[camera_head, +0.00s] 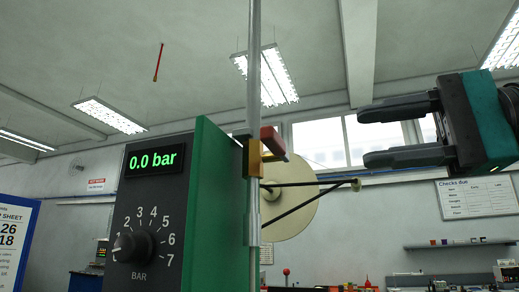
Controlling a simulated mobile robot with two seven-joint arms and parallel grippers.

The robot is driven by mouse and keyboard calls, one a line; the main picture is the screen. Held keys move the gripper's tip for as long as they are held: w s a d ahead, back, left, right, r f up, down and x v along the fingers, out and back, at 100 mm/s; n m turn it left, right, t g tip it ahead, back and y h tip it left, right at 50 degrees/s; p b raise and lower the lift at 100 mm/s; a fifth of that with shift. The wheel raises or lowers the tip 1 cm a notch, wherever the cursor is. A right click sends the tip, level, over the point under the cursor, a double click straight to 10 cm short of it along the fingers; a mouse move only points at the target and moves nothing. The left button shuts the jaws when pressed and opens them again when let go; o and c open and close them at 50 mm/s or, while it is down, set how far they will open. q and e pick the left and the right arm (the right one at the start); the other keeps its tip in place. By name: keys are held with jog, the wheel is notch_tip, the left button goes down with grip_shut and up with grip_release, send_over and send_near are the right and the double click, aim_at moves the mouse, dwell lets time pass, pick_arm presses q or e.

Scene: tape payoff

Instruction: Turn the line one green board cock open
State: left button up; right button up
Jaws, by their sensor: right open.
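The green board (214,165) stands upright, seen nearly edge-on, behind a dark panel. A small brass cock (254,158) with a red handle (272,142) sits on the thin vertical grey pipe (253,95) at the board's right edge. The red handle juts out to the right of the pipe, across it rather than along it. My right gripper (368,136) is open and empty, its two dark fingers pointing left towards the handle, with a clear gap between them in the picture. My left gripper is not in view.
The dark panel (137,210) carries a green "0.0 bar" display (155,161) and a black knob (132,246) near the low end of its scale. A pale disc (290,210) with dark rods stands behind the pipe. A sign (18,240) stands at the lower left.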

aim_at(280, 141)
jog(key=x, duration=0.4)
jog(key=p+x, duration=0.1)
jog(key=x, duration=0.3)
jog(key=s+x, duration=0.1)
jog(key=x, duration=0.3)
jog(key=shift+a+r, duration=0.25)
jog(key=shift+a, duration=0.2)
grip_shut()
